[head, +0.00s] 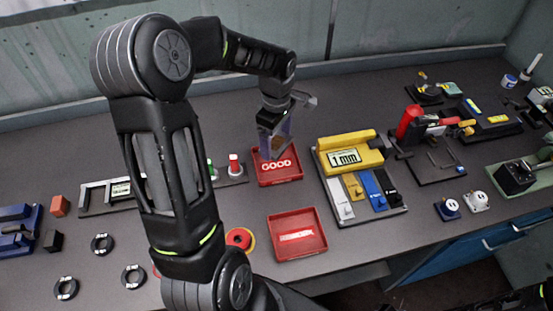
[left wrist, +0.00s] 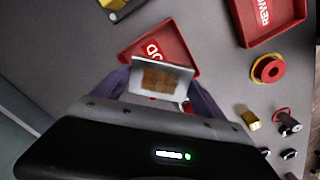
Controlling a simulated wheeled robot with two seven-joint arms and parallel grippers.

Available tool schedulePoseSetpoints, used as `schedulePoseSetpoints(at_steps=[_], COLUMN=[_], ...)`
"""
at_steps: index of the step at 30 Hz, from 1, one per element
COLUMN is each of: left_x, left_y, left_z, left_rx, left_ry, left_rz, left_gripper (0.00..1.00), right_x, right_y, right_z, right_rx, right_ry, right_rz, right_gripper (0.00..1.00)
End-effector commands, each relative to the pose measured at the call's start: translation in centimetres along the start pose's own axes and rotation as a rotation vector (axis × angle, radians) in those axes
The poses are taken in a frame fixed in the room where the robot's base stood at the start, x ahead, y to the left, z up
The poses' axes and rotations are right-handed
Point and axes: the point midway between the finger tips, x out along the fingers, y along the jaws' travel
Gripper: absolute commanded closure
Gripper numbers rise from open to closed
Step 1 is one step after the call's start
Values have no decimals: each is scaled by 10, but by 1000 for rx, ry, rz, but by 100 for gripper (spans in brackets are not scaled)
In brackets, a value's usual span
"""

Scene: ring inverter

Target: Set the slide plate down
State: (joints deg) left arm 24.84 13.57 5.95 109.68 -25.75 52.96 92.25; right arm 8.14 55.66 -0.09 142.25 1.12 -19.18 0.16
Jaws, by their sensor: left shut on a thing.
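My left gripper (head: 275,148) is shut on the slide plate, just above the red GOOD tray (head: 279,178). In the left wrist view the slide plate (left wrist: 160,78) is a pale plate with a brown square patch, between the purple fingers of the gripper (left wrist: 160,92). The plate covers part of the GOOD tray (left wrist: 178,42) in that view. I cannot tell whether the plate touches the tray. In the head view the plate is mostly hidden by the gripper. My right gripper does not show.
A second red tray (head: 297,250) stands nearer the front edge. To the right is a yellow 1 mm block (head: 350,140) with several coloured blocks. Several black rings (head: 102,243) lie at the left. A red-and-yellow button (head: 240,239) sits beside my arm.

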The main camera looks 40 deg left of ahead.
Motion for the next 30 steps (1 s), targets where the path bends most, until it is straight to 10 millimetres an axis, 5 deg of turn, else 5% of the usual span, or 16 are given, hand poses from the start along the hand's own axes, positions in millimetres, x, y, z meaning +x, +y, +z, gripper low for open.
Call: schedulePoseSetpoints(at_steps=[6, 17, 24, 30], left_x=[28, 33, 70, 80], left_y=[0, 1, 0, 1], left_z=[0, 0, 0, 0], left_rx=[1, 1, 1, 1], left_ry=[0, 0, 0, 1], left_rz=[1, 3, 1, 3], left_gripper=[91, 91, 91, 91], right_x=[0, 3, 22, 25], right_y=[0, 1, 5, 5], right_z=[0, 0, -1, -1], right_rx=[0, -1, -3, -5], right_ry=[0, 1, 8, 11], right_rz=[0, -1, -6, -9], right_gripper=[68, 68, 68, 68])
